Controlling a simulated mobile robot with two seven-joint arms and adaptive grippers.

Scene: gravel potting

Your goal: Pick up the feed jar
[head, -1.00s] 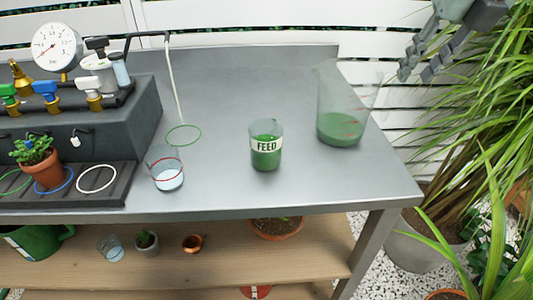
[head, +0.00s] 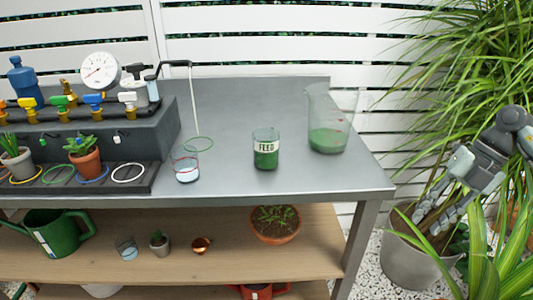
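The feed jar (head: 265,158) is a clear jar with green liquid and a white FEED label. It stands upright on the grey metal bench (head: 228,160), right of its middle. My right gripper (head: 438,219) is off the bench's right side, in front of the grey plant pot and leaves, well away from the jar. Its fingers point down to the left and look apart, with nothing visible between them. My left gripper is not in view.
A large clear beaker (head: 328,138) with green liquid stands right of the jar. A smaller glass (head: 187,172) stands to its left, near a hanging white tube (head: 194,115). A gauge manifold (head: 100,72) fills the bench's left. Long leaves (head: 470,60) crowd the right.

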